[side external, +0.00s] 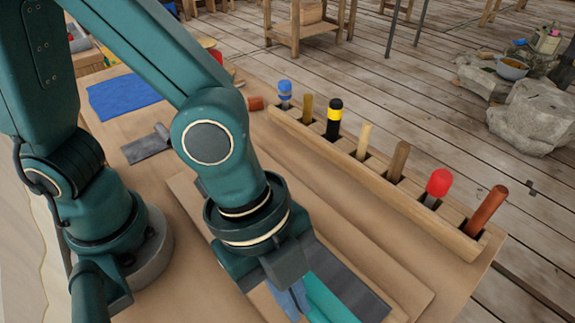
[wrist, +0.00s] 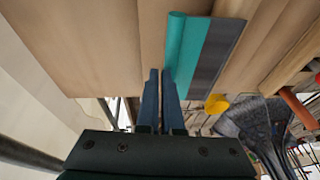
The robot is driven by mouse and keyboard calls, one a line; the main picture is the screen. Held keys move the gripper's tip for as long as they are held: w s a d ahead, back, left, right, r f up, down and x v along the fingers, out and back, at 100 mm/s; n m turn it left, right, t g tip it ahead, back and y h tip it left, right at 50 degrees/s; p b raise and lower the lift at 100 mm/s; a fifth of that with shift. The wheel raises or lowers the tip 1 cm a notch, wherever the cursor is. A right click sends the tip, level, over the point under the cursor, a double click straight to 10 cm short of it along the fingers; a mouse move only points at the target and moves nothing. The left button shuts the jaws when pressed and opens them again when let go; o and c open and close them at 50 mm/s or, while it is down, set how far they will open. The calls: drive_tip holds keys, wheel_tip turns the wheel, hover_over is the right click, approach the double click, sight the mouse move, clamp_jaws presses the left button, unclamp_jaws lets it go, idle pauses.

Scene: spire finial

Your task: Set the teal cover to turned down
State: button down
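The teal cover (side external: 324,298) is a long teal strip beside a dark grey strip (side external: 350,287) on the board at the bottom of the side external view, partly cut off by the frame. In the wrist view the teal cover (wrist: 190,45) has a rounded left edge, and the grey strip (wrist: 217,52) lies along its right. My gripper (side external: 288,304) is low, just left of the cover. In the wrist view the fingertips of my gripper (wrist: 160,72) are close together with a narrow gap, near the cover's left edge. Contact and what is between the fingers are unclear.
A wooden rack (side external: 375,183) with several upright tools stands along the bench's right side. A blue cloth (side external: 122,97) and a grey flat tool (side external: 148,148) lie at the back left. A yellow round end (wrist: 216,104) shows beyond the strips in the wrist view.

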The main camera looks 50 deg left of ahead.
drive_tip(key=shift+s+a+f, duration=0.1)
drive_tip(key=shift+s+f, duration=0.05)
drive_tip(key=shift+r, duration=0.3)
drive_tip(key=s+a+r, duration=0.1)
drive_tip(key=s+r, duration=0.2)
drive_tip(key=r, duration=0.3)
drive_tip(key=s+a+r, duration=0.2)
drive_tip(key=s+r, duration=0.1)
drive_tip(key=r, duration=0.3)
drive_tip(key=w+a+n+t, duration=0.3)
drive_tip(key=w+a+n, duration=0.4)
drive_tip(key=w+a, duration=0.1)
drive_tip(key=a+f+n+t+y, duration=0.1)
drive_tip(key=a+f+n+y, duration=0.2)
drive_tip(key=a+n, duration=0.7)
drive_tip(key=shift+w+f+n+t, duration=0.15)
drive_tip(key=shift+w+n+t, duration=0.2)
drive_tip(key=shift+n, duration=0.45)
